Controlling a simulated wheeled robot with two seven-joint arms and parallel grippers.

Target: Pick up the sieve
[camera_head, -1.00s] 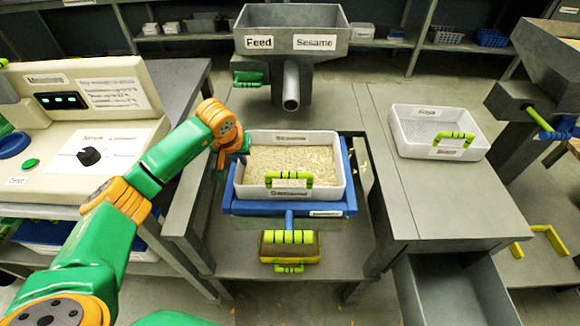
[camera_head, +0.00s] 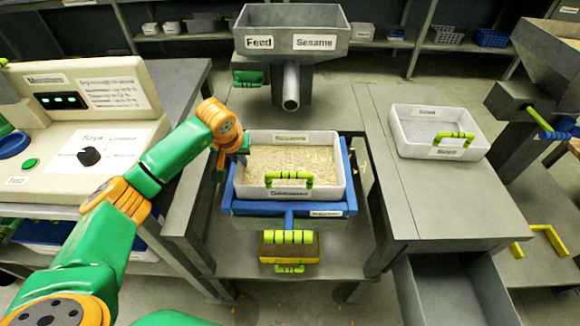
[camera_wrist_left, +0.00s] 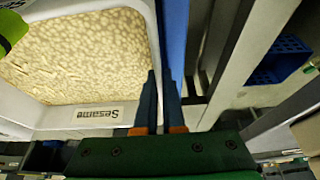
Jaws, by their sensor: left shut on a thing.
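The sieve is a white tray labelled Sesame (camera_head: 256,193), filled with pale seeds, with a lime-green handle on its front. It sits in a blue frame (camera_head: 330,209) at the middle of the head view. In the left wrist view the tray (camera_wrist_left: 60,116) fills the upper left. My left gripper (camera_head: 234,160) is at the tray's left side, with its fingers pointing along that edge. In the left wrist view its dark fingers (camera_wrist_left: 162,98) are shut at the side wall of the tray, beside the blue frame. The fingertip contact is partly hidden. My right gripper is not in view.
A second white tray (camera_head: 400,140) with a perforated floor stands on the grey table at right. A grey Sesame feed hopper (camera_head: 290,42) with a spout is behind the sieve. A control panel (camera_head: 75,110) stands at left. A small yellow-green-handled drawer (camera_head: 290,252) is below.

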